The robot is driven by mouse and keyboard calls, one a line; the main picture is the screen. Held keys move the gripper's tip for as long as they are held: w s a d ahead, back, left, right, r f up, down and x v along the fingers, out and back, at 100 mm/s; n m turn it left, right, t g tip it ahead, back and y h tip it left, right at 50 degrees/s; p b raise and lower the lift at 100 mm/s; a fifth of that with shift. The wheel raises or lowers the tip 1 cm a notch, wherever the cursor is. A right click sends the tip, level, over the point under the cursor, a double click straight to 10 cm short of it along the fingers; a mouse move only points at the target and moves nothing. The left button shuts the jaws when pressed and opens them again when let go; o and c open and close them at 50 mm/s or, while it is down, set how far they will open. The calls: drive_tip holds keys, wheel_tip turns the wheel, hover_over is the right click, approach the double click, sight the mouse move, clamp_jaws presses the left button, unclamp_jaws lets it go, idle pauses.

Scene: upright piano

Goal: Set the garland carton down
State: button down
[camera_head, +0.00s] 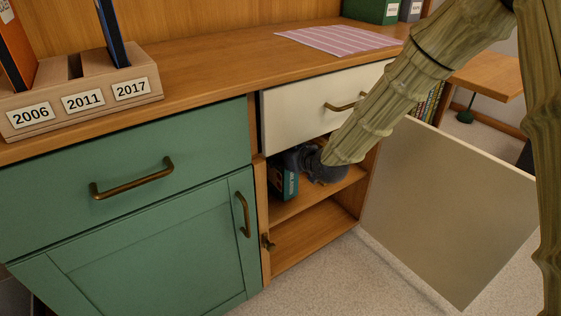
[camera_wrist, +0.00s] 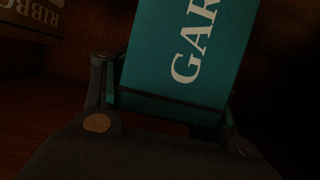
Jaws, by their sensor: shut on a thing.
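The garland carton is a teal box with white letters "GAR" (camera_wrist: 190,45) in the wrist view, held between my gripper's fingers (camera_wrist: 165,95). In the head view the teal carton (camera_head: 284,184) shows inside the open cabinet, at the left of the upper compartment, just above or on the middle shelf (camera_head: 318,196). I cannot tell whether it touches the shelf. My gripper (camera_head: 300,160) reaches into the compartment and is shut on the carton. My arm and gripper hide part of the carton.
The cabinet door (camera_head: 450,215) stands open to the right. A cream drawer (camera_head: 300,108) is above the compartment. The lower compartment (camera_head: 315,232) looks empty. Another box marked "RIBBO" (camera_wrist: 30,22) shows at upper left in the wrist view. A slotted holder (camera_head: 135,88) stands on the worktop.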

drive_tip(key=shift+s+d+f, duration=0.1)
drive_tip(key=shift+f, duration=0.7)
drive_tip(key=shift+c, duration=2)
unclamp_jaws()
